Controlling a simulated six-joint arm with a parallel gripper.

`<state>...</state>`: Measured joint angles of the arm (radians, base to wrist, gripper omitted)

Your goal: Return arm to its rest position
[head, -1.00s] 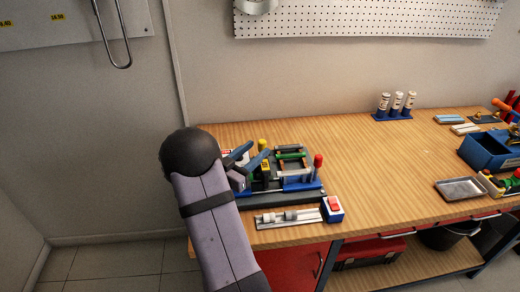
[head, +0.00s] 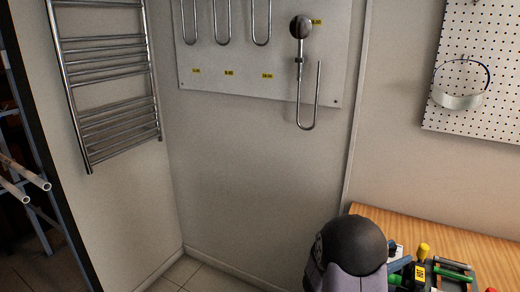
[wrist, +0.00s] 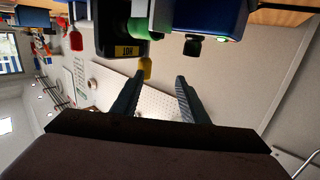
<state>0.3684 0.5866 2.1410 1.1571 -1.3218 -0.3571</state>
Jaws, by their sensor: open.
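In the wrist view my gripper (wrist: 156,92) is open, its two dark fingers apart with nothing between them. Beyond the fingers, at the top of that view, is a black part (wrist: 118,42) with a yellow label reading HOT and a yellow tip (wrist: 146,68). It looks apart from the fingers, though the left fingertip is close to the yellow tip in the picture. In the head view my arm stands at the bottom, and its dark rounded joint hides most of the gripper. The yellow-topped fixture (head: 423,251) on the bench shows just right of it.
The wooden bench (head: 378,217) is at the lower right of the head view. A ladder-shaped towel rail (head: 106,85), a display board (head: 262,55) with bent pipes and a shower head, and a pegboard (head: 500,80) hang on the walls. Bare wall lies above my arm.

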